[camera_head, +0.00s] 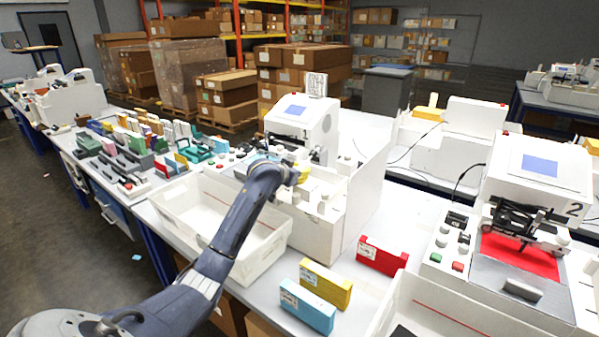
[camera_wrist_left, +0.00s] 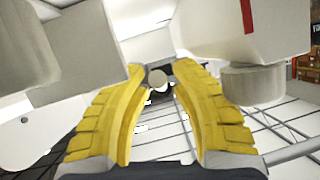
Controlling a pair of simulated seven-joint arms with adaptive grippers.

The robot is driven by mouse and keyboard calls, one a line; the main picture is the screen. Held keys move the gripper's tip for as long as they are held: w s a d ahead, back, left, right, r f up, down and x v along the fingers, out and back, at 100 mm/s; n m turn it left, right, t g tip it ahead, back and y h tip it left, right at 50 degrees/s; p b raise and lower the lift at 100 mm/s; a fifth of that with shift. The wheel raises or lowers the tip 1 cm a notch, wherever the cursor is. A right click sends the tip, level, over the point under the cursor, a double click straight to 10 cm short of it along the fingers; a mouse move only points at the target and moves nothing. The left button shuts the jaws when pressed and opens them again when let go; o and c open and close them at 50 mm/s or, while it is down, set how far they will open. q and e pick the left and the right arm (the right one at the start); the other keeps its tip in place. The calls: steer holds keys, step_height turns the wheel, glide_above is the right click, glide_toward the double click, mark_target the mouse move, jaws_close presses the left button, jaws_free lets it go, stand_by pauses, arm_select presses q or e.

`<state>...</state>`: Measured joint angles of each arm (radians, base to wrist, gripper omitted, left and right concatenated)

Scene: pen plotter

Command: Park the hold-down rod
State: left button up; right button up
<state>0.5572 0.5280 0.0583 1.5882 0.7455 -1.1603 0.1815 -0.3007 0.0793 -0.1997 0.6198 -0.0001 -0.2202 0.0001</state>
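My left arm reaches from the lower left of the head view to plotter 1 (camera_head: 303,120). My left gripper (camera_head: 302,172) has yellow fingers and is at the front of that plotter, partly hidden by my wrist. In the left wrist view my left gripper (camera_wrist_left: 155,72) has its fingers spread apart. A small round grey knob (camera_wrist_left: 158,80) with a dark part around it shows between the fingertips, with gaps on both sides. I cannot tell whether it is the hold-down rod's end. The rod is not clearly visible in the head view. My right gripper is not in view.
A white bin (camera_head: 205,215) stands left of plotter 1. Plotter 2 (camera_head: 535,190) stands at right. In the wrist view, white housing (camera_wrist_left: 70,50) closely flanks the fingers.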

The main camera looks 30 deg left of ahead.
arm_select(q)
jaws_close()
steer(key=shift+r, duration=0.1)
stand_by(0.3)
steer(key=shift+s+r+g, duration=0.2)
steer(key=shift+r+g, duration=0.65)
steer(key=shift+r, duration=0.25)
steer(key=shift+s+r+g, duration=0.15)
steer(key=shift+r+g, duration=0.7)
steer(key=shift+r, duration=0.2)
steer(key=shift+w+r+m+g, duration=0.2)
steer(key=shift+r+m+g, duration=0.1)
steer(key=shift+r+g, duration=1.55)
steer(key=shift+r, duration=0.1)
